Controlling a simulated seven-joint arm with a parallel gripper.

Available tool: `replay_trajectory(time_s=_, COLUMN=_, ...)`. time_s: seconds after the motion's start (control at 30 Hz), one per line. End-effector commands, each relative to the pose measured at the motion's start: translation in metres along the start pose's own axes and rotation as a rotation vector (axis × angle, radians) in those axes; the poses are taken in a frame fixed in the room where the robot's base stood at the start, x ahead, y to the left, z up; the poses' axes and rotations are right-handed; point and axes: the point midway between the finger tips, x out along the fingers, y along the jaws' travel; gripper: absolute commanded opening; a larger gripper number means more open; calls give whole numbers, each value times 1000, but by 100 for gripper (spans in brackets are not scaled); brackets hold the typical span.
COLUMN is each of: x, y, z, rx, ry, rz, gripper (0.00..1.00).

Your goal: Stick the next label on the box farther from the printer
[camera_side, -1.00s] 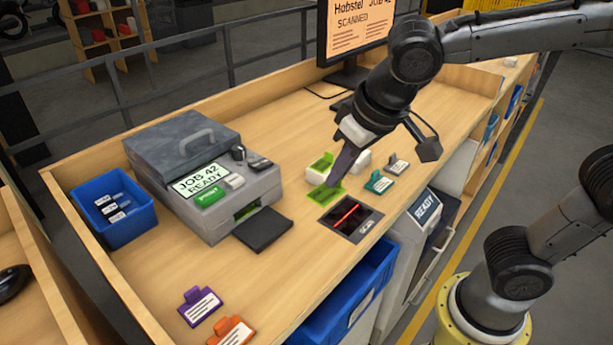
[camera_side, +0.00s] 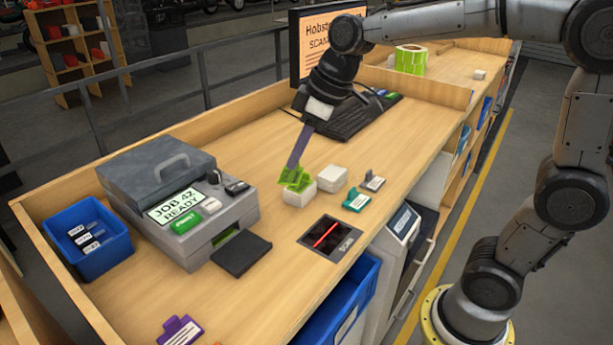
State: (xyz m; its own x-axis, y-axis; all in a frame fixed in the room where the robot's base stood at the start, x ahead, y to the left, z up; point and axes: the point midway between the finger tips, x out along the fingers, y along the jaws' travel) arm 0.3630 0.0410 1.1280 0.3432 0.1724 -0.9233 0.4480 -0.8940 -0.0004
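The printer (camera_side: 228,211), grey with a green "JOB 42 READY" screen, stands left of two small white boxes. The nearer white box (camera_side: 299,197) is close below my gripper. The farther white box (camera_side: 332,178) stands just right of it, its top bare. My gripper (camera_side: 297,168) points down, its fingers together, with a bright green label (camera_side: 294,176) at its tips. Green shows both at the tips and right over the nearer box's top; whether part of it lies on that box cannot be told.
A scanner window (camera_side: 325,238) with a red line lies in front of the boxes. Teal (camera_side: 357,202) and grey (camera_side: 373,183) tags lie to the right. A keyboard (camera_side: 350,120) and monitor stand behind. A blue bin (camera_side: 88,240) is at left; a green label roll (camera_side: 411,59) is at back.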

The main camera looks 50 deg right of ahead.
Motion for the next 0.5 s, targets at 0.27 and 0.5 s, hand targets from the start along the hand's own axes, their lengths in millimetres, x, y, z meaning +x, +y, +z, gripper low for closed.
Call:
replay_trajectory(time_s=0.27, x=10, y=118, z=27, rx=199, ry=-4, rz=84, gripper=0)
replay_trajectory(time_s=0.5, x=11, y=170, z=66, rx=350, ry=-3, rz=147, gripper=0)
